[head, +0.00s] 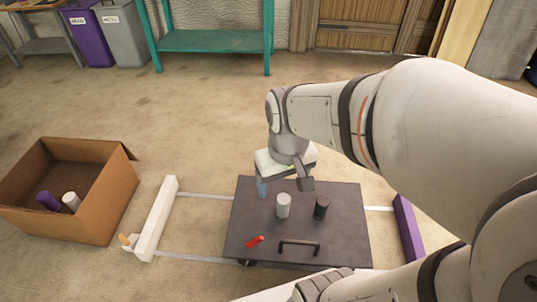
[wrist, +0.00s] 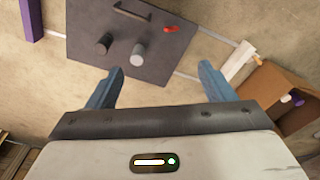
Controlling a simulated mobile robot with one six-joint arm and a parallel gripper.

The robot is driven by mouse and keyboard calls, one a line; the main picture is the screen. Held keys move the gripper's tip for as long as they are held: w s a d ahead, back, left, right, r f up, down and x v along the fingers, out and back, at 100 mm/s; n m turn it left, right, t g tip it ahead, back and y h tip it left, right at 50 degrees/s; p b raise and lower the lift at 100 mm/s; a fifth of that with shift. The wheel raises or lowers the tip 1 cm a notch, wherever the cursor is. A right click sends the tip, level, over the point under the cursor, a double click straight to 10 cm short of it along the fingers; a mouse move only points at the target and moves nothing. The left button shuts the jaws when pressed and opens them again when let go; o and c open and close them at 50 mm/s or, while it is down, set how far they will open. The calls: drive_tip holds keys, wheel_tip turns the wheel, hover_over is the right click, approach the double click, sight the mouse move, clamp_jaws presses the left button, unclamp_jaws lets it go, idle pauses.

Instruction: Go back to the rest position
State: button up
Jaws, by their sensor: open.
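My gripper (wrist: 160,88) is open, with nothing between its two blue fingers in the wrist view. In the head view my gripper (head: 282,188) is above the far edge of a dark board (head: 255,215). On the board stand a white cylinder (head: 283,206) and a dark grey cylinder (head: 321,207), both apart from my fingers. The white cylinder (wrist: 138,54) and the dark one (wrist: 104,44) also show in the wrist view, beyond the fingertips.
A red object (head: 254,242) and a black handle (head: 299,246) are on the board. A cardboard box (head: 95,215) at left holds a purple and a white cylinder. A white beam (head: 157,220) and a purple beam (head: 407,228) flank the board. A teal bench (head: 212,41) stands behind; the floor between is clear.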

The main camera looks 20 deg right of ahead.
drive_tip(key=shift+s+a+r+m, duration=0.15)
drive_tip(key=shift+s+a+m, duration=0.25)
drive_tip(key=shift+s, duration=0.3)
